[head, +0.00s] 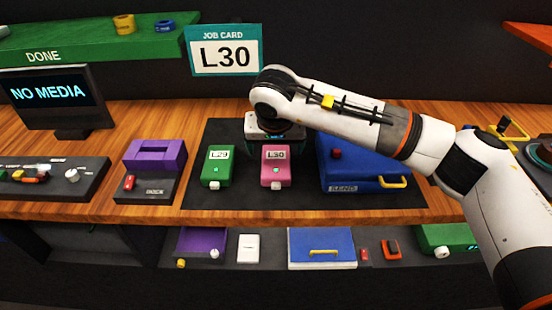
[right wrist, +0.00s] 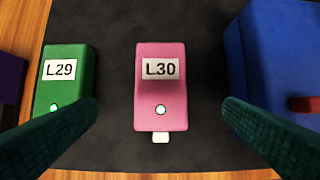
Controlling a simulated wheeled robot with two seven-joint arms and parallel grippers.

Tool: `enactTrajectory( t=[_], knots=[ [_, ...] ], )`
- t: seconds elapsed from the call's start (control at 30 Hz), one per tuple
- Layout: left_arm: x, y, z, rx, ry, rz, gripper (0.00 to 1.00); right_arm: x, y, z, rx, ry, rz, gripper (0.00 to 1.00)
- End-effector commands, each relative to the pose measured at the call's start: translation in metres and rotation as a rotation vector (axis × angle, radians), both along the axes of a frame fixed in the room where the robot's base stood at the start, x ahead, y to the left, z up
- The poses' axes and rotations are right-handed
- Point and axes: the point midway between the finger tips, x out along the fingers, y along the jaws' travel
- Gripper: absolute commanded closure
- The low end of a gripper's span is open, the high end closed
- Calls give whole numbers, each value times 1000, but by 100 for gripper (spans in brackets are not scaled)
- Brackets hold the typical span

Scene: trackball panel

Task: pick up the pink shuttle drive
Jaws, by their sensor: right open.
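The pink shuttle drive (head: 275,167), labelled L30 with a lit green light and a pale plug at its near end, lies on a dark mat (head: 226,135). It is centred in the right wrist view (right wrist: 160,85). My right gripper (head: 273,140) is above the drive's far end, pointing down. In the right wrist view its two dark green fingers (right wrist: 160,140) are spread wide on either side of the drive, with nothing between them held. The fingertips are largely hidden in the head view. A job card (head: 225,56) above reads L30. My left gripper is not in view.
A green drive (head: 217,167) labelled L29 lies left of the pink one, close to the left finger. A blue box (head: 352,160) with a yellow handle and red knob stands to the right. A purple dock (head: 152,160) and a NO MEDIA monitor (head: 48,92) are farther left.

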Motion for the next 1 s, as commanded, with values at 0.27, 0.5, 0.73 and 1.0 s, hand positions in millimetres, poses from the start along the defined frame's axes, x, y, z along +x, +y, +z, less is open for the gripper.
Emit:
enactTrajectory(
  t=[0.27, 0.5, 0.73, 1.0],
  knots=[
    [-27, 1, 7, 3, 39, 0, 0, 12, 0, -30, 3, 3, -1, 9],
    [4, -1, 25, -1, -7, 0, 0, 25, -1, -55, 5, 7, -3, 9],
    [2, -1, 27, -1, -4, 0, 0, 35, -1, -77, 4, 2, 0, 9],
    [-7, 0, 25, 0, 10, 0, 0, 35, -1, -78, 4, 1, 0, 17]
  ],
)
